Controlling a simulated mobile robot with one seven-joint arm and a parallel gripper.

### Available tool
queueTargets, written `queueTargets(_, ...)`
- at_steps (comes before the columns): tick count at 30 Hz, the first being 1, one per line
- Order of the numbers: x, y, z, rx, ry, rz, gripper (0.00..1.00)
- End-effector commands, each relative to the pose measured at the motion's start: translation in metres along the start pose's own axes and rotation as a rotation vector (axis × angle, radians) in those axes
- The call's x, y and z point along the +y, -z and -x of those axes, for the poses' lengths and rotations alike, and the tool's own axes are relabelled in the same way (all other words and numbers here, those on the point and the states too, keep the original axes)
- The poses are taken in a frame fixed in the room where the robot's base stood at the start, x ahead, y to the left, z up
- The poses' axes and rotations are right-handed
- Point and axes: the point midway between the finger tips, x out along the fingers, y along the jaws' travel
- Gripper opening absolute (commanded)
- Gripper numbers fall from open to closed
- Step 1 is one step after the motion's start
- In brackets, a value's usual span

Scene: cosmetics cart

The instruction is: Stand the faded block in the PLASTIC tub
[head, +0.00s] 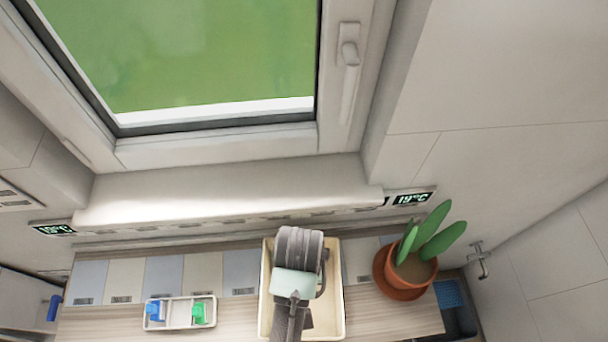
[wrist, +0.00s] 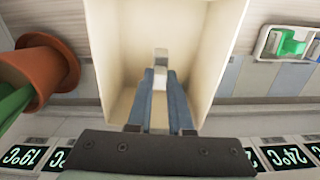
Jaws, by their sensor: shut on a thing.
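The cream tub (head: 265,315) stands on the counter below the window, and its inside wall also shows in the wrist view (wrist: 215,60). No writing on it can be read. My gripper (wrist: 160,84) points down into the tub's opening, with walls on both sides of it. It is shut on a small pale grey-white block (wrist: 160,77), which shows between and just beyond the fingertips. I cannot tell if the block touches the tub floor. In the head view my arm hides the gripper and block.
A white tray (head: 180,325) with a blue item (head: 155,311) and a green item (head: 198,314) lies left of the tub. A potted plant (head: 410,275) stands close on the right, near a tap (head: 481,260).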

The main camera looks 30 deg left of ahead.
Motion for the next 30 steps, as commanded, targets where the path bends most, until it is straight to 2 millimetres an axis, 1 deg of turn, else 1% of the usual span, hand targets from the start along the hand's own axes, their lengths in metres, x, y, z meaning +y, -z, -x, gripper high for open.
queueTargets(3, 0.000, -0.001, -0.017, -0.003, 0.001, 0.000, 0.00)
queueTargets(8, 0.000, 0.000, -0.031, -0.001, 0.000, 0.000, 0.00)
queueTargets(12, 0.000, 0.000, -0.051, -0.002, 0.000, 0.001, 0.00)
queueTargets(15, 0.000, 0.000, -0.062, 0.000, 0.000, 0.000, 0.00)
queueTargets(18, 0.000, 0.001, -0.066, 0.002, 0.000, 0.000, 0.00)
queueTargets(25, 0.000, 0.001, -0.066, 0.002, 0.000, 0.000, 0.00)
queueTargets(29, 0.000, 0.001, -0.070, 0.002, 0.000, 0.000, 0.00)
queueTargets(30, 0.000, 0.001, -0.069, 0.003, 0.000, 0.000, 0.26)
